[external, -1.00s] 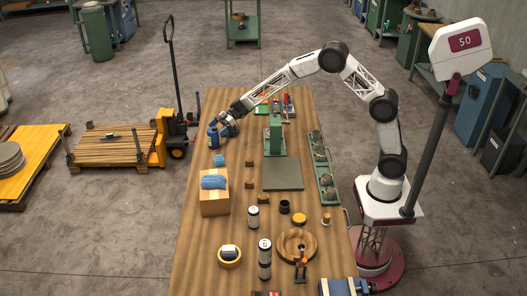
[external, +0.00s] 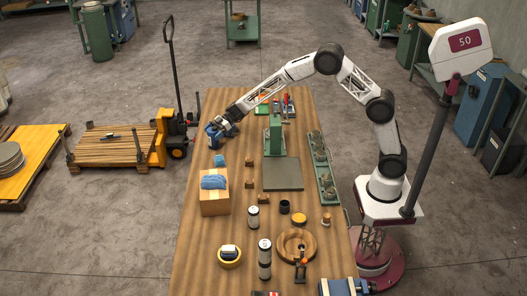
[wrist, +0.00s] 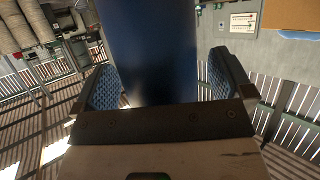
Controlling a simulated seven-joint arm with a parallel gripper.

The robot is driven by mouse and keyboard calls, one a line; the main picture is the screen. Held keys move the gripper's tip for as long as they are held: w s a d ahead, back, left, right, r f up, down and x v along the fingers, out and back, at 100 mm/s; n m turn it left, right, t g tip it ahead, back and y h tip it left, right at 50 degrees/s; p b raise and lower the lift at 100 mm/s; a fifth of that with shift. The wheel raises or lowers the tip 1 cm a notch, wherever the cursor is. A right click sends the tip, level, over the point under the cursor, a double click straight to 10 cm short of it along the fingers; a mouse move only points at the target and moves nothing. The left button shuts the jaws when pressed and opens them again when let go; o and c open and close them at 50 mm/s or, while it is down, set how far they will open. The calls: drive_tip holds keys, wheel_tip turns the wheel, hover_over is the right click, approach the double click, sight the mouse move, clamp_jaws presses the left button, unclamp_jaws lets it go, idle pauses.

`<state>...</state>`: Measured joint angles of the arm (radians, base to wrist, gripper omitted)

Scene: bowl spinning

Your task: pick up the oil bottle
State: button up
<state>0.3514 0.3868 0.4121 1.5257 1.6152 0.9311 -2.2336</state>
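The oil bottle appears to be the blue upright object (external: 213,138) near the far left edge of the wooden table. In the wrist view it is a large dark blue cylinder (wrist: 155,50) between my fingers. My gripper (external: 218,130) is at the bottle, reaching in from the right. In the wrist view my gripper (wrist: 163,80) has a blue textured pad on each side of the cylinder. The bottle's lower part is hidden by the gripper.
The wooden table (external: 225,180) holds a green stand (external: 273,135) to the right of my gripper. A cardboard box with a blue item (external: 214,203) stands nearer the camera. A small blue item (external: 220,160) lies between. A green tray (external: 322,160) lies along the right edge.

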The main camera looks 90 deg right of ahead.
drive_tip(key=c, duration=1.2)
drive_tip(key=shift+r, duration=0.25)
drive_tip(key=shift+r, duration=1.45)
drive_tip(key=s+a, duration=0.1)
drive_tip(key=s, duration=0.4)
drive_tip(key=s+a+r, duration=0.1)
drive_tip(key=s, duration=0.4)
drive_tip(key=s+a, duration=0.1)
drive_tip(key=s, duration=0.4)
drive_tip(key=shift+s+a+r, duration=0.1)
drive_tip(key=shift+s+r, duration=0.25)
